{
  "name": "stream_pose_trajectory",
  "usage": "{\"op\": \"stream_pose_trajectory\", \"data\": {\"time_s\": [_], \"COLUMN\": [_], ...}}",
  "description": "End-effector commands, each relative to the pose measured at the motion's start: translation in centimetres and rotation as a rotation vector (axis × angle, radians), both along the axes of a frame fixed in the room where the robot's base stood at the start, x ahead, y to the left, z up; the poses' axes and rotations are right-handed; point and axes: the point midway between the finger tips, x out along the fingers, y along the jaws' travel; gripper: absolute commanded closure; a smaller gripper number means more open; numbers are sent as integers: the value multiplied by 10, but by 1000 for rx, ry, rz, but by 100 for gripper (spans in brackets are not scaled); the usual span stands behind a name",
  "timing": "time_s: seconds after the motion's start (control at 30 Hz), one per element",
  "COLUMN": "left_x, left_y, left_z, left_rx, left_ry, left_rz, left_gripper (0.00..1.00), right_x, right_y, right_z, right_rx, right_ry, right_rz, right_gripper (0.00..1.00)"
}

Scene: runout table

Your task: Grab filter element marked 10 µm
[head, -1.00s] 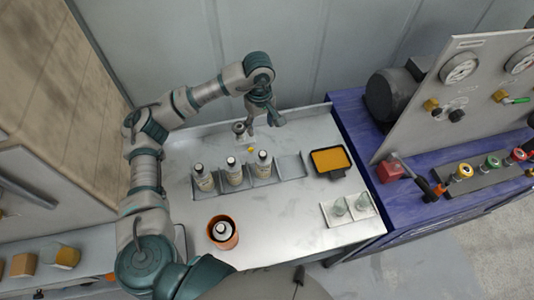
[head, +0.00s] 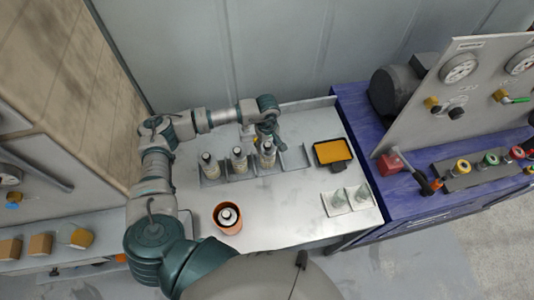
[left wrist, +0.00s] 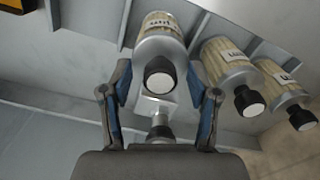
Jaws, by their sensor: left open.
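Three pale filter elements with dark necks and light caps stand in a rack: left (head: 208,166), middle (head: 239,161) and right (head: 267,158) in the head view. Their labels are too small to read. My left gripper (head: 266,138) is open at the right element. In the left wrist view the gripper (left wrist: 162,95) has its fingers on either side of that element's lower picture end (left wrist: 158,45), and contact cannot be told. The other two elements (left wrist: 226,65) show to its right. Another capped element (head: 228,215) stands in an orange pot.
The rack's right slot (head: 294,158) is empty. A small knobbed object (left wrist: 160,128) stands behind the rack.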

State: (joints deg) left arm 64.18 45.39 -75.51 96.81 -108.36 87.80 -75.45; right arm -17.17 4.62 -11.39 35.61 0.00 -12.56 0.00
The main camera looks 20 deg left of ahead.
Motion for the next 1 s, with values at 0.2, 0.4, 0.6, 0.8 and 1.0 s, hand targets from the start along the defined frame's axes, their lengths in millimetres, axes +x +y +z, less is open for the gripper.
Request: {"op": "stream_pose_trajectory", "data": {"time_s": [0.2,0.4,0.6,0.8,1.0], "left_x": [0,0,0,0,0], "left_y": [1,2,2,3,2], "left_z": [-5,-5,-5,-6,-1], "left_rx": [-1,-1,0,1,0], "left_ry": [-1,0,1,2,0], "left_rz": [-1,0,0,1,1], "left_gripper": [39,77,100,100,100], "right_x": [-1,-2,-2,-2,-2], "right_y": [1,1,2,2,2], "right_z": [0,0,0,0,-3], "right_rx": [2,1,1,1,1], "right_ry": [2,3,3,3,4], "right_rz": [-1,0,0,1,1], "right_gripper": [60,60,60,60,60]}}
